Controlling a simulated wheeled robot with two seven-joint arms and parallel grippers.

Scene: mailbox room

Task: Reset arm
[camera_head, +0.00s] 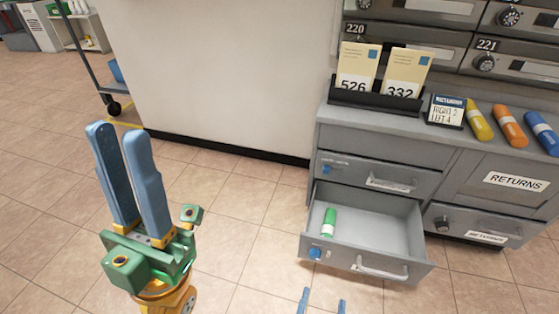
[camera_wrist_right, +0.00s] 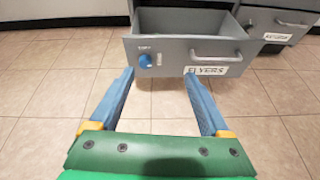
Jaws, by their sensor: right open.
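My left gripper (camera_head: 122,132) is raised on the left of the head view, fingers upward, with a narrow gap between its two blue fingers and nothing held. My right gripper (camera_head: 323,300) shows only its fingertips at the bottom edge of the head view. In the right wrist view my right gripper (camera_wrist_right: 158,78) is open and empty, its blue fingers spread over the tiled floor. It is in front of the open drawer (camera_head: 395,268), apart from it as far as I can tell. The drawer's FLYERS label shows in the right wrist view (camera_wrist_right: 213,71).
A green tube (camera_head: 328,222) lies in the open drawer. On the grey cabinet (camera_head: 395,140) stand cards 526 (camera_head: 355,80) and 332 (camera_head: 402,80), a small sign (camera_head: 446,110), and yellow, orange and blue tubes. A cart (camera_head: 105,80) stands far left. Floor between is clear.

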